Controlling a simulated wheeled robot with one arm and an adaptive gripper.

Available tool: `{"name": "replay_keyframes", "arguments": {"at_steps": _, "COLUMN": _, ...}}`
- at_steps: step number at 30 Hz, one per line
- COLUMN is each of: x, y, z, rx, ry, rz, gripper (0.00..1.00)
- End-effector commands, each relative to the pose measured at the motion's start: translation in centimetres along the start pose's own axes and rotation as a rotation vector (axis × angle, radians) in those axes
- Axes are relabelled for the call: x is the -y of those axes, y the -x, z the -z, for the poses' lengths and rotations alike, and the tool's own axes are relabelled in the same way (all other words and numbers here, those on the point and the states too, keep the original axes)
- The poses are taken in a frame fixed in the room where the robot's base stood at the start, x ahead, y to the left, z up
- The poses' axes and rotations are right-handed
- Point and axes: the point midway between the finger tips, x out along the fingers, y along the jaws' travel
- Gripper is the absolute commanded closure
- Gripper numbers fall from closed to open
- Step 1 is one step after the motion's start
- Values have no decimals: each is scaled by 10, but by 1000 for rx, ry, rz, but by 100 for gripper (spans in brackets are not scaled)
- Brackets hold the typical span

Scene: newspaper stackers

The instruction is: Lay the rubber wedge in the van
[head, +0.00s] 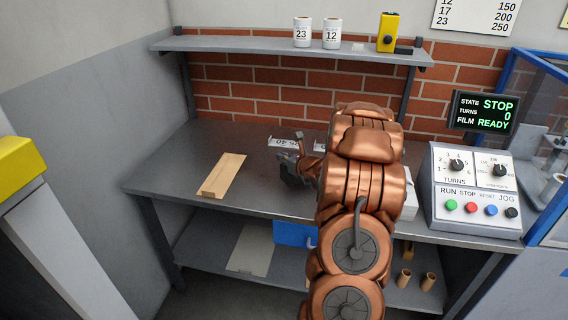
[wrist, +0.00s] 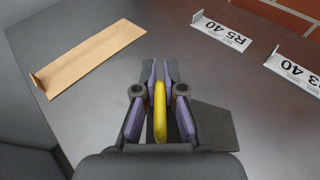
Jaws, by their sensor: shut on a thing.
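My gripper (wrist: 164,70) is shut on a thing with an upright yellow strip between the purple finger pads. A dark grey flat piece (wrist: 212,125) shows to the right of and below the fingers. The two look like one rubber wedge, though the fingers hide where they join. In the head view, my gripper (head: 298,168) is over the workbench, partly behind my copper arm. I cannot make out a van in either view.
A tan folded card (head: 222,175) lies left on the grey bench (head: 160,165). White number cards (wrist: 222,33) stand behind the gripper. The control panel (head: 475,190) is right. A shelf (head: 270,44) with two white cups is above. The bench's left front is clear.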

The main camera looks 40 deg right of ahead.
Motion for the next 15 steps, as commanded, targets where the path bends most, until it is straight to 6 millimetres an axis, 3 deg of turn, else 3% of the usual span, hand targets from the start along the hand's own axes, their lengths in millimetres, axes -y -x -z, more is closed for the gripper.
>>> {"name": "replay_keyframes", "arguments": {"at_steps": 6, "x": 0, "y": -5, "z": 20, "rx": -4, "ry": 1, "rz": 0, "gripper": 100}}
{"name": "replay_keyframes", "arguments": {"at_steps": 15, "x": 0, "y": -8, "z": 28, "rx": 0, "ry": 1, "rz": 0, "gripper": 100}}
